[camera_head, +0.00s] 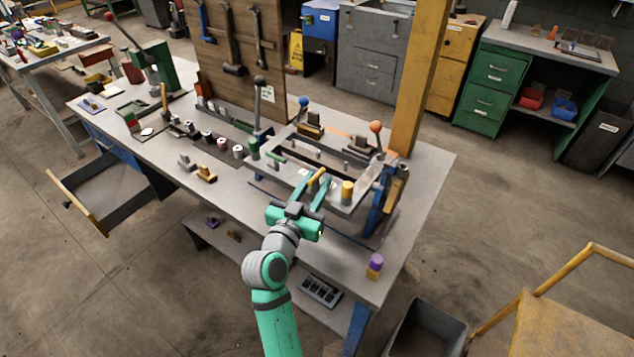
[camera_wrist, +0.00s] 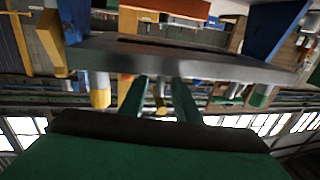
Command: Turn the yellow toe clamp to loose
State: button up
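The yellow toe clamp (camera_head: 316,174) shows in the head view as a short yellow bar on the front part of the grey frame fixture (camera_head: 330,200). My gripper (camera_head: 315,186) is at the front edge of that fixture, its two green fingers spread and pointing at the bar. In the wrist view my gripper (camera_wrist: 161,98) has a clear gap between the fingers, with a small yellow piece (camera_wrist: 160,103) seen in the gap. I cannot tell whether either finger touches it. The clamp's base is hidden.
A yellow cylinder (camera_head: 347,190) stands on the fixture to the right of my gripper. A green bar (camera_head: 276,158) lies to the left. An orange-knobbed lever (camera_head: 376,128) rises behind. A purple-topped block (camera_head: 375,264) stands at the workbench's front right.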

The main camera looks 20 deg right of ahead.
jog(key=shift+w+d, duration=0.15)
jog(key=shift+w, duration=0.2)
jog(key=shift+d, duration=0.15)
grip_shut()
jog(key=shift+m+g+h, duration=1)
jog(key=shift+g+h, duration=0.1)
dwell(1.1)
grip_release()
jog(key=v, duration=1.1)
